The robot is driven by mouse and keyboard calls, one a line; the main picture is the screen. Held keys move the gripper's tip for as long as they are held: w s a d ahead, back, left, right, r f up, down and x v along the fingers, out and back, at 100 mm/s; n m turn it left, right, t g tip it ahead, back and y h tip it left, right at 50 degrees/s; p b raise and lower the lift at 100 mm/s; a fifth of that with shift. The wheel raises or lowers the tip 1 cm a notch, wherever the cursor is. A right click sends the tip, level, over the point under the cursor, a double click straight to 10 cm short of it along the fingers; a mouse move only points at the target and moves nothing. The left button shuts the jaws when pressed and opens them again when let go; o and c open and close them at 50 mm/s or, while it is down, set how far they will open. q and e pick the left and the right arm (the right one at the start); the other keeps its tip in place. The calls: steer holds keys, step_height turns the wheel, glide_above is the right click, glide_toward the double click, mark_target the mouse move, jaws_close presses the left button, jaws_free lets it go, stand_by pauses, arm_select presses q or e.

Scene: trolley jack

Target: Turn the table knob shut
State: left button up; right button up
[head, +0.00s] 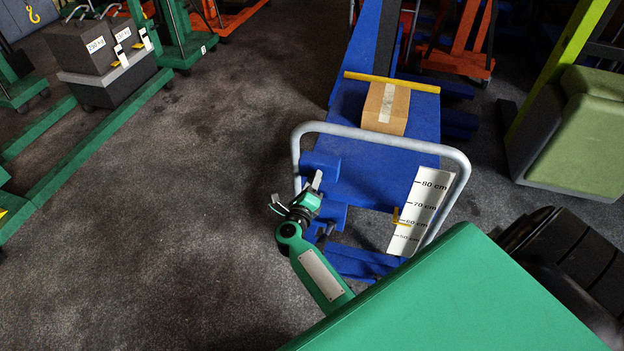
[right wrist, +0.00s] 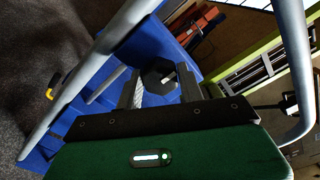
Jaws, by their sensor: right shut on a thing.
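The blue trolley jack's table (head: 423,120) is raised behind its grey tubular handle frame (head: 385,133). The table knob (right wrist: 158,76) is a dark, many-sided knob between my right gripper's fingers in the right wrist view. My right gripper (head: 314,184) is at the left side of the handle frame in the head view. It is shut on the knob, and its two fingers (right wrist: 158,90) stand on either side of it. The knob cannot be made out in the head view. My left gripper is not in view.
A cardboard box (head: 386,108) sits on the table, by a yellow bar (head: 392,82). A white height scale (head: 425,205) has a yellow pointer (head: 401,218) near 60 cm. A green padded block (head: 577,130) stands at right. Bare floor (head: 190,230) lies left.

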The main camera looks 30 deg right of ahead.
stand_by(0.3)
steer(key=shift+n, duration=0.3)
steer(key=o, duration=1)
steer(key=shift+c, duration=0.2)
steer(key=shift+a, duration=0.1)
